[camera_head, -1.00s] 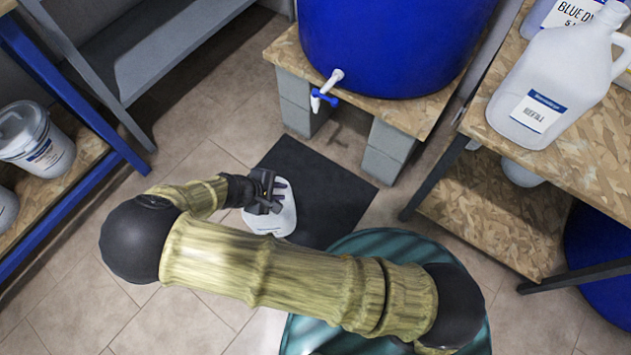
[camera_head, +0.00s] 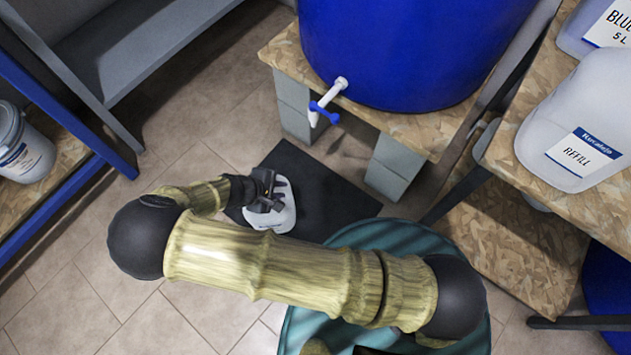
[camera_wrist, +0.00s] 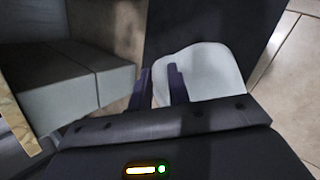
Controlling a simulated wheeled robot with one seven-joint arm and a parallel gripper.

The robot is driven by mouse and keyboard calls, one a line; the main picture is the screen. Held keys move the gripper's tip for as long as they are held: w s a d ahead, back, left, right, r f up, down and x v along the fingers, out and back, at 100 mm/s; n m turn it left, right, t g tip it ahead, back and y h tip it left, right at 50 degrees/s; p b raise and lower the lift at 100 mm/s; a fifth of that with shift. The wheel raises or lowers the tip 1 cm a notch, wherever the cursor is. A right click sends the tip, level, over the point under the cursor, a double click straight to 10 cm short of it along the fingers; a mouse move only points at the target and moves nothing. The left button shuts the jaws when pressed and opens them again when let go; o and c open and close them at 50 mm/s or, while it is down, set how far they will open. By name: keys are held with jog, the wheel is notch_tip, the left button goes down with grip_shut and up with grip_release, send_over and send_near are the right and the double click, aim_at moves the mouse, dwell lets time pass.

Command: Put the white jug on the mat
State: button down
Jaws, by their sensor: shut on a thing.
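A white jug (camera_head: 272,218) is in my gripper (camera_head: 268,190), at the left part of the dark mat (camera_head: 335,193) on the floor in the head view. My gripper is shut on its upper part. In the wrist view the fingers (camera_wrist: 160,74) stand against the pale jug (camera_wrist: 210,72), with the dark mat (camera_wrist: 195,22) behind it. My arm hides part of the mat and the jug's lower side. I cannot tell whether the jug's base touches the mat.
A blue drum (camera_head: 410,50) with a white and blue tap (camera_head: 327,102) stands on a board over grey blocks (camera_head: 397,160) beyond the mat. Another white jug labelled REFILL (camera_head: 575,125) stands on the right bench. A white bucket (camera_head: 25,150) is on the left shelf.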

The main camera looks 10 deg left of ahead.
jog(key=shift+w, duration=0.45)
jog(key=shift+s+r, duration=0.1)
jog(key=shift+s, duration=0.25)
jog(key=shift+s+a+r+p, duration=0.1)
jog(key=shift+r+p, duration=0.25)
jog(key=shift+p, duration=0.05)
notch_tip(320, 180, up, 8)
jog(key=p, duration=0.8)
jog(key=shift+r, duration=0.1)
